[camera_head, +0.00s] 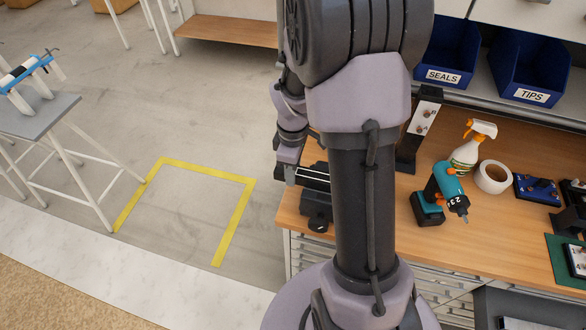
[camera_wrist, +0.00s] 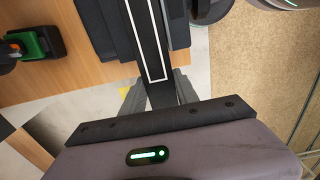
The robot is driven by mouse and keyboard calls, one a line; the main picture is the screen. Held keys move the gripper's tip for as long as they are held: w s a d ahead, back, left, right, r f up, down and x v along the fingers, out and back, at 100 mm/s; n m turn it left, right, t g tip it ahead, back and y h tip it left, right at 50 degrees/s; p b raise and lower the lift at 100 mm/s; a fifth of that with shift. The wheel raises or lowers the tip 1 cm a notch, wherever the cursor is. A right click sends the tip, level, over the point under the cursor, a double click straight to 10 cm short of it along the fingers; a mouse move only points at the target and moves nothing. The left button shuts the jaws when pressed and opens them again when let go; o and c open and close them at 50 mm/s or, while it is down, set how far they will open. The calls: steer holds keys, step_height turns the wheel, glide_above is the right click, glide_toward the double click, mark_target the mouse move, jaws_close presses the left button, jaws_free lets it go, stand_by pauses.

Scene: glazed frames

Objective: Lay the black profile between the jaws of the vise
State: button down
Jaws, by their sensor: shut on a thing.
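The black profile (camera_wrist: 146,35) is a long dark bar with pale edge lines. In the wrist view it runs from the top edge down to my gripper (camera_wrist: 160,92), which is shut on its near end. In the head view the profile (camera_head: 313,177) shows only partly beside my arm, and my gripper (camera_head: 291,175) is at its left end. The dark vise (camera_head: 318,207) stands at the left end of the workbench. In the wrist view dark vise parts (camera_wrist: 97,28) lie on both sides of the profile. I cannot tell whether it is above the jaws or down between them.
On the wooden workbench (camera_head: 405,255) are a teal drill (camera_head: 442,192), a spray bottle (camera_head: 467,150), a tape roll (camera_head: 492,177) and a dark upright stand (camera_head: 418,130). Blue bins (camera_head: 527,72) stand behind. Open floor with yellow tape (camera_head: 236,220) lies to the left.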

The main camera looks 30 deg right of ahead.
steer(key=shift+f+b, duration=1.7)
steer(key=shift+f, duration=0.55)
steer(key=c, duration=0.8)
jaws_free()
steer(key=shift+c, duration=0.2)
step_height(320, 180, up, 17)
steer(key=p, duration=0.5)
steer(key=shift+r, duration=0.2)
